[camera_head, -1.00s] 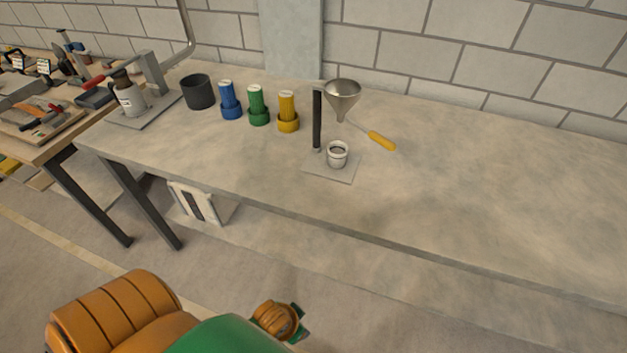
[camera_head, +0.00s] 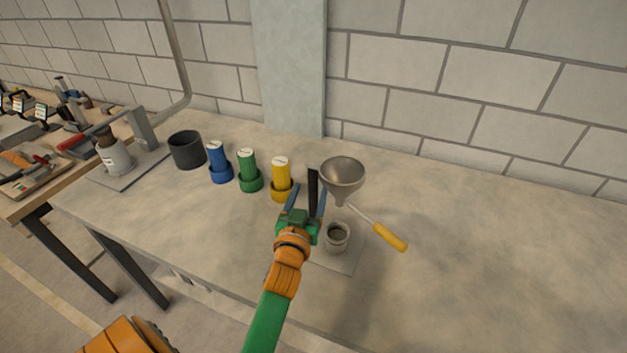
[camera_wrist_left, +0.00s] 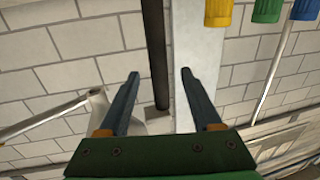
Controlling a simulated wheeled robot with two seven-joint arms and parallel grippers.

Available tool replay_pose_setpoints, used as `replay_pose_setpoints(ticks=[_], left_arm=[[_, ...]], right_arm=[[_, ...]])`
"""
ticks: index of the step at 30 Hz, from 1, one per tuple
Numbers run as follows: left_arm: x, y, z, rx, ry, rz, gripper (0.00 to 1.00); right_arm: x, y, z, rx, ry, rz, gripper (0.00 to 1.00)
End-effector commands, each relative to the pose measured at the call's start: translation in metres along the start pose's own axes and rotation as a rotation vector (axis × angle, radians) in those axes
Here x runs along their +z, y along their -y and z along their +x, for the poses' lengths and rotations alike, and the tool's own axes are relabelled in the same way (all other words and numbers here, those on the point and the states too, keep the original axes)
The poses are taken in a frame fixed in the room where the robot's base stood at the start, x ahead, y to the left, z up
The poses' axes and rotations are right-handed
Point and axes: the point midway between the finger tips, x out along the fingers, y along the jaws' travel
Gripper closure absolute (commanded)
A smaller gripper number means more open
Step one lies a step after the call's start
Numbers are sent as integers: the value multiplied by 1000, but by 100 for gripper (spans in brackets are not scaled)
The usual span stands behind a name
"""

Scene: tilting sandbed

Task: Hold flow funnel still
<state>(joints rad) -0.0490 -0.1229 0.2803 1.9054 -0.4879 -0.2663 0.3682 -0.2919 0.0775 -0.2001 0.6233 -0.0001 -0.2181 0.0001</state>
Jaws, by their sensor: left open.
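A rod with a yellow handle (camera_head: 391,237) reaches out to the right below the funnel. My left gripper (camera_head: 306,190) is open, left of the funnel and cup. Its fingers appear on either side of the post. In the left wrist view the dark post (camera_wrist_left: 155,45) runs between the open fingers (camera_wrist_left: 160,73); I cannot tell whether they touch it. The gripper hides the post's lower part. My right gripper is not in view.
Yellow (camera_head: 281,180), green (camera_head: 249,171) and blue (camera_head: 218,163) cylinders and a dark pot (camera_head: 187,150) stand left of the post. The right side of the bench (camera_head: 500,265) is clear.

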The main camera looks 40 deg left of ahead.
Motion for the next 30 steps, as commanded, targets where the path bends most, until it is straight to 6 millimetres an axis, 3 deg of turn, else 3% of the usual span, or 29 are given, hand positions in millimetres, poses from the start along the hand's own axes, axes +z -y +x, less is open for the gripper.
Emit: replay_pose_setpoints(ticks=[3, 9, 18, 25, 30], left_arm=[[-2, 0, 24, 1, 0, 1, 34], [-1, 0, 53, 1, 2, 0, 34], [0, 0, 58, 1, 3, 1, 34], [0, 0, 58, 1, 4, 1, 96], [0, 0, 58, 1, 4, 1, 100]], right_arm=[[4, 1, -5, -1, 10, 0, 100], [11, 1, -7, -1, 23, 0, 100], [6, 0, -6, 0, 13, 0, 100], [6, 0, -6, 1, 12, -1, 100], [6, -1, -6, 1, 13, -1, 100]])
